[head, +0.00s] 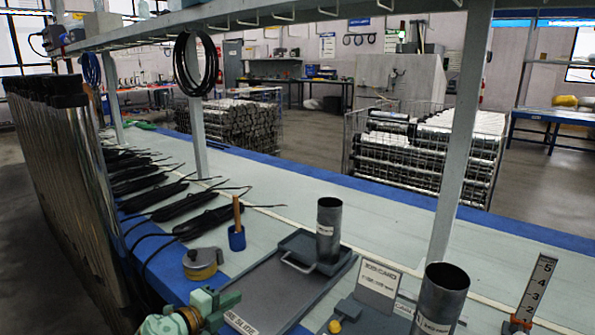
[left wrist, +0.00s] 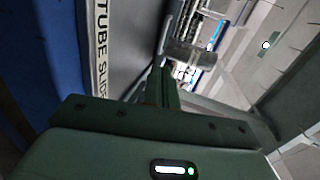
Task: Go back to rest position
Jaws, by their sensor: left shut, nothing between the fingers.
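My left gripper (head: 212,303) shows as green parts at the bottom edge of the head view, beside the front left corner of a grey tray (head: 268,292). In the left wrist view its green fingers (left wrist: 162,82) are together with nothing between them. One grey metal tube (head: 328,232) stands upright on the flat dark block at the tray's back. Another tube (head: 441,297) stands upright at the lower right. My right gripper is not in view.
Black cable bundles (head: 187,205) lie along the bench's left. A yellow tape roll (head: 201,262) and a blue brush holder (head: 236,237) stand near my left gripper. Tall metal tubes (head: 65,180) line the left edge. A grey post (head: 462,130) rises from the bench. A numbered stand (head: 532,290) is at right.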

